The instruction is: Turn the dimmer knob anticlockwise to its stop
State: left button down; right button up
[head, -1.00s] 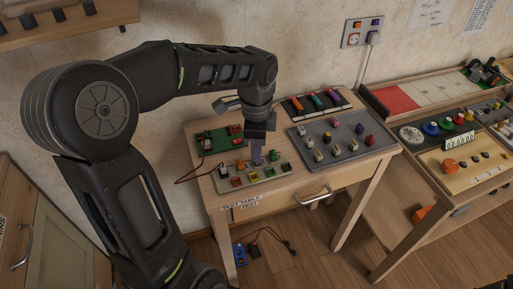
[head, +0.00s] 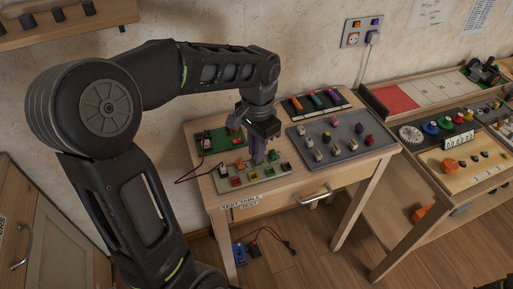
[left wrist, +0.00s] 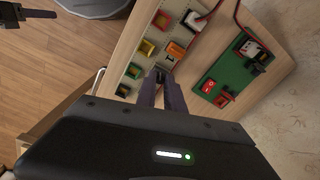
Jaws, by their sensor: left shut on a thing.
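My left gripper (head: 258,160) points down at the cream control panel (head: 228,188) on the small wooden table. Its fingers also show in the left wrist view (left wrist: 160,80), close together on a small dark knob (left wrist: 161,76), which I take for the dimmer knob. The fingers hide most of the knob, and I cannot read its angle. The panel (left wrist: 133,73) carries several coloured switches and buttons around the fingertips. A dark gripper-like part at the top left of the left wrist view, probably my right gripper (left wrist: 40,13), is away from the table and too cropped to read.
A green board (head: 208,134) with red parts and a red wire lies behind the panel. A grey board (head: 340,154) with several knobs lies to the right, with a dark rack (head: 317,104) behind it. A drawer handle (head: 315,196) sticks out at the table's front.

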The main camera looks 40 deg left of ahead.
pick_arm(q)
jog(key=shift+n, duration=2.8)
jog(key=n, duration=0.5)
jog(key=shift+n, duration=0.3)
jog(key=n, duration=0.5)
jog(key=shift+g, duration=0.3)
jog(key=n, duration=0.5)
jog(key=c, duration=1.4)
grip_release()
